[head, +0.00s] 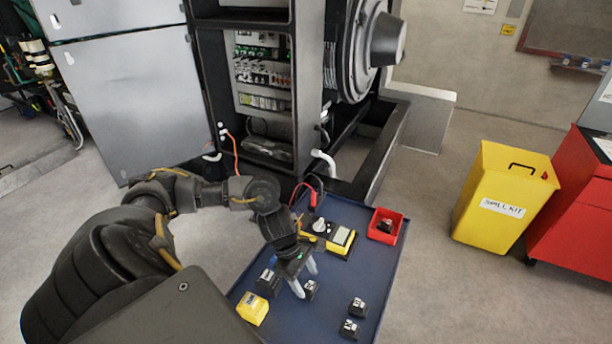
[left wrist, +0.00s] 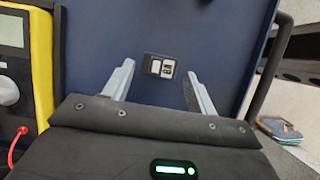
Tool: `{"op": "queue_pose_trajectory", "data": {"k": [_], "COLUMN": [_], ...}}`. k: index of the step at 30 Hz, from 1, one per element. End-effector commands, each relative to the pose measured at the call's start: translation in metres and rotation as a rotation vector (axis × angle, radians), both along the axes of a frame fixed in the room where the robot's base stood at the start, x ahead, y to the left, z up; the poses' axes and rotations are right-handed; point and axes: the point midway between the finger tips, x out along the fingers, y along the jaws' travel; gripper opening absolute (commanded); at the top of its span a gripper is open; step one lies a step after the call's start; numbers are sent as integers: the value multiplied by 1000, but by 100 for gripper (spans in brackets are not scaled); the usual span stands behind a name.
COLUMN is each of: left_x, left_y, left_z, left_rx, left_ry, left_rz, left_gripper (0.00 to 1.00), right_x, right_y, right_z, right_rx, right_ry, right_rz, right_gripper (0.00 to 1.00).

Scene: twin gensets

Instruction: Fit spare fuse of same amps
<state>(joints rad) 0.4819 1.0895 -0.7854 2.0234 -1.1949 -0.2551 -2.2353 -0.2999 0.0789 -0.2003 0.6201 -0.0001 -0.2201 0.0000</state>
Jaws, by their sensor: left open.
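My left gripper (head: 305,281) is open above the blue tray, pointing down. A small black block with pale label patches, likely a fuse, (head: 311,290) lies by its fingertips. In the left wrist view this block (left wrist: 160,67) sits between and just beyond the open fingers (left wrist: 159,72), apart from both. Other black blocks lie at the tray's front right (head: 357,307) (head: 349,328) and left (head: 268,282). Their amp markings are too small to read. The open cabinet (head: 262,100) behind holds rows of electrical parts. My right gripper is out of view.
A yellow multimeter (head: 341,239) and a red bin (head: 386,226) with a dark item stand at the back of the blue tray (head: 372,262). A yellow block (head: 252,308) lies at its left. A yellow spill kit bin (head: 500,195) stands to the right on open floor.

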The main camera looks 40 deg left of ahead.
Motion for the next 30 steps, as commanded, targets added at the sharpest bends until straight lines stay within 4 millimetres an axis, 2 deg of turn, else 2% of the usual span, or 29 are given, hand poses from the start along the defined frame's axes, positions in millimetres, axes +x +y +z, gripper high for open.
{"op": "queue_pose_trajectory", "data": {"k": [9, 15, 21, 30], "left_x": [-6, -10, -12, -12], "left_y": [25, 36, 41, 41], "left_z": [57, 87, 101, 102], "left_rx": [4, 2, 1, 1], "left_ry": [-6, -3, -1, 0], "left_rz": [0, -1, 1, 0], "left_gripper": [57, 57, 57, 57], "right_x": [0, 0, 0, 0], "right_y": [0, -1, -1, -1], "right_z": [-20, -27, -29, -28], "right_rx": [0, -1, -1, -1], "right_ry": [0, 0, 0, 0], "right_rz": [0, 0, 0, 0], "right_gripper": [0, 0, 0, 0]}}
